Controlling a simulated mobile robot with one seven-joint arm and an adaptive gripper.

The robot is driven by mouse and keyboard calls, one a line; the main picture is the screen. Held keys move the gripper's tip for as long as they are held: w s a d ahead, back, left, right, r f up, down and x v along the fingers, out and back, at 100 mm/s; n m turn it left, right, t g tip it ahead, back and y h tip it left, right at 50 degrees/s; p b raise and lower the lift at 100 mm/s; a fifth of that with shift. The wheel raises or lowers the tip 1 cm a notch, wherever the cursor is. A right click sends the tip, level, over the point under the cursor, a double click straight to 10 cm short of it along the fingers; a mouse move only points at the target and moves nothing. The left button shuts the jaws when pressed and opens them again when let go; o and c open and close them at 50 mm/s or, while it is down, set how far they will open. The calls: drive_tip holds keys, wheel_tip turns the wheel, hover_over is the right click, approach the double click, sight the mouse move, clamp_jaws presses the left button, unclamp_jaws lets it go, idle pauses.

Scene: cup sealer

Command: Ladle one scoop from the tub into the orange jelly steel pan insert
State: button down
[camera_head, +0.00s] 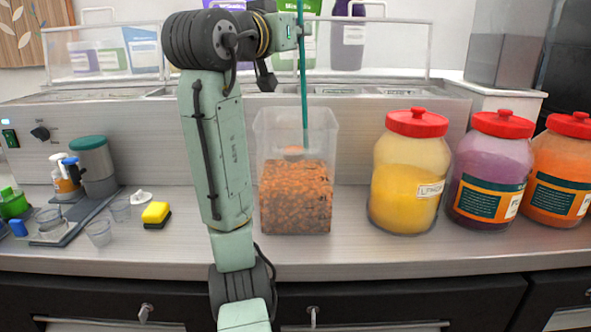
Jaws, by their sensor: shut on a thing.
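A clear square tub (322,135) stands on the counter at the middle, about half full of orange-brown pieces. A ladle with a long green handle (304,95) stands nearly upright with its lower end inside the tub. Its bowl is at the top of the pieces and is hard to make out. My gripper (298,32) is shut on the ladle's handle, high above the tub. Steel pan inserts (400,91) sit in the raised unit behind the tub, seen almost edge-on. Their contents are hidden, so I cannot tell which holds orange jelly.
Jars with red lids, yellow (408,185), purple (492,165) and orange (562,170), stand right of the tub. A yellow sponge (156,213), clear cups (98,232) and a green-lidded container (95,165) are at left. A clear guard with a rail (385,22) rises behind the pans.

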wheel_tip(320, 180, up, 13)
drive_tip(key=p, duration=0.4)
idle(1.0)
idle(1.3)
